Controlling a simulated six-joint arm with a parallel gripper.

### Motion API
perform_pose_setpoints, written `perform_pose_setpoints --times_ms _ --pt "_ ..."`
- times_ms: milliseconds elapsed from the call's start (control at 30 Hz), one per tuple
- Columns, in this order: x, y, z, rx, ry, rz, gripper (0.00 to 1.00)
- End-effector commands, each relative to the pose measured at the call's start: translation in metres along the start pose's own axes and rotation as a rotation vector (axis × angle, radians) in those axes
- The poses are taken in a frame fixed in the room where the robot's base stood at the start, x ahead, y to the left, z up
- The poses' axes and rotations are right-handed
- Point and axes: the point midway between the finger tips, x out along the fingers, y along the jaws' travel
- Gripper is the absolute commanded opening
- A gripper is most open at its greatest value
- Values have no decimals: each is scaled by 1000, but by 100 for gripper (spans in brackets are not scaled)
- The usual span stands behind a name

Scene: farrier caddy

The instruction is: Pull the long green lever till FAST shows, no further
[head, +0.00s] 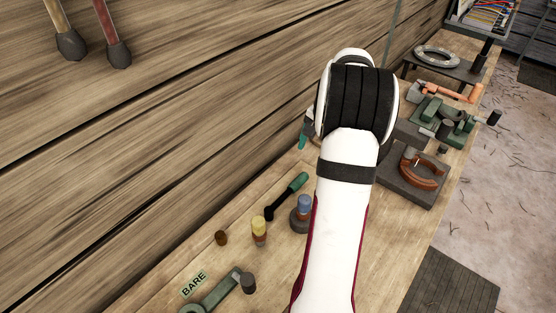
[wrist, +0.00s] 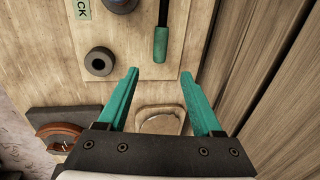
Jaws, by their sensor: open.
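A green-handled lever (head: 298,183) with a dark shaft lies on the bench left of my arm in the head view. Its green grip also shows at the top of the wrist view (wrist: 160,44), just beyond my fingertips and roughly between them in the picture. My gripper (wrist: 159,73) has its teal fingers apart with nothing between their tips. In the head view my arm hides most of it. Another green lever (head: 216,294) lies by a label reading BARE (head: 194,283) at the lower left. I see no FAST marking in either view.
A dark ring-like piece (wrist: 98,63) and a partly cut label (wrist: 83,8) are left of the grip. Yellow-topped (head: 259,230) and blue-topped (head: 304,206) pieces stand near the lever. A brown horseshoe (head: 420,171) and clamps are to the right. A plank wall (head: 150,120) borders the bench.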

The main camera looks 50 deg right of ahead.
Motion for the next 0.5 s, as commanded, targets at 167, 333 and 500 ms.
perform_pose_setpoints --times_ms 167,333,500 --pt "54 0 2 -3 -6 4 67" --pt "102 0 2 -2 -5 3 67" --pt "129 0 2 -3 -3 2 67"
